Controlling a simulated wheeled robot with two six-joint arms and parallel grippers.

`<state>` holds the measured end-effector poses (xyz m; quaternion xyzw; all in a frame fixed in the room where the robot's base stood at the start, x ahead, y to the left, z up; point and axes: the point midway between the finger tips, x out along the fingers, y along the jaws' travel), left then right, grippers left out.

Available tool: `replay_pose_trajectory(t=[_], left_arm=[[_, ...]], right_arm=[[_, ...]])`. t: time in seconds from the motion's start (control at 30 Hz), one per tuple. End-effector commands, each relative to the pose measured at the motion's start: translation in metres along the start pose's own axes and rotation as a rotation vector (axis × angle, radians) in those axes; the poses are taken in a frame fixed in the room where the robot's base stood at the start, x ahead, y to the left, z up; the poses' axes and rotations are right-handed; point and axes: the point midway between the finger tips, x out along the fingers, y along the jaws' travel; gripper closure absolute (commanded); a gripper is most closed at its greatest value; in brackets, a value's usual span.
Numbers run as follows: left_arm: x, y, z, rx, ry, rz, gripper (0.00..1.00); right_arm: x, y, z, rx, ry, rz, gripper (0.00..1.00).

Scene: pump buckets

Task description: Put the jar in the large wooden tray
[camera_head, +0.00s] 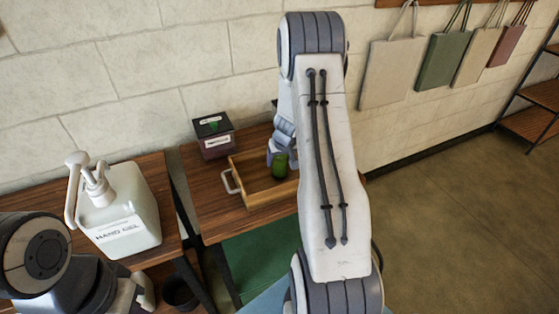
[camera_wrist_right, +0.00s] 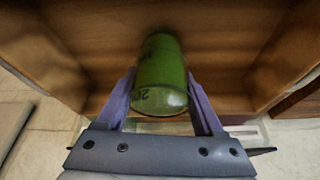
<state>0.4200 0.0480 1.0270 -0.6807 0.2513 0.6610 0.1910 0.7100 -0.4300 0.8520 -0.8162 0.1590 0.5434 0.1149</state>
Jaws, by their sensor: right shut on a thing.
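The green jar (camera_head: 279,167) is inside the outline of the large wooden tray (camera_head: 248,199) in the head view. My right gripper (camera_head: 273,156) is shut on it. In the right wrist view the jar (camera_wrist_right: 161,75) sits between the two purple fingers of the gripper (camera_wrist_right: 160,100), with the tray's wooden walls (camera_wrist_right: 45,60) around it. I cannot tell whether the jar's base touches the tray floor. My right arm hides the tray's right part. My left gripper is not in view; only part of my left arm shows at the lower left.
A dark box with a green mark (camera_head: 214,137) stands behind the tray on the wooden table (camera_head: 205,215). A white hand gel pump bottle (camera_head: 122,215) stands on the neighbouring table at left. Bags (camera_head: 443,62) hang on the wall. Open floor (camera_head: 450,210) lies at right.

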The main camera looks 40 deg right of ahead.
Motion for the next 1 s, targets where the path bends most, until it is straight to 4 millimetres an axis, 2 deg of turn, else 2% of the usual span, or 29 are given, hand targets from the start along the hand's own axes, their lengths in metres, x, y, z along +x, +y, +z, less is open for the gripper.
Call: replay_pose_trajectory(t=[0.03, 0.07, 0.1, 0.13, 0.43, 0.57, 1.0], left_arm=[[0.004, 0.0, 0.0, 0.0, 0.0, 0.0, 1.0], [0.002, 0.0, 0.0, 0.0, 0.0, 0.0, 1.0], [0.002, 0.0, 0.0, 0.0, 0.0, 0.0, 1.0], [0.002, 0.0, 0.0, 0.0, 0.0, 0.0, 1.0], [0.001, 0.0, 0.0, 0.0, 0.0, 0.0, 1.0], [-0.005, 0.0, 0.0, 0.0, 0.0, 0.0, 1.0], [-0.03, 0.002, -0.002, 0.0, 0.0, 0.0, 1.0]], right_arm=[[0.003, 0.0, 0.0, 0.0, 0.002, 0.0, 1.0], [0.002, 0.0, 0.001, 0.0, 0.0, 0.0, 0.23], [0.001, 0.0, 0.001, 0.0, 0.0, 0.0, 0.08], [0.001, 0.0, 0.001, 0.0, 0.0, 0.0, 0.01], [0.001, 0.0, 0.001, 0.0, -0.001, 0.0, 0.01], [-0.007, 0.0, -0.002, 0.0, 0.001, 0.0, 0.01], [-0.096, 0.0, -0.002, 0.0, 0.002, 0.0, 0.01]])
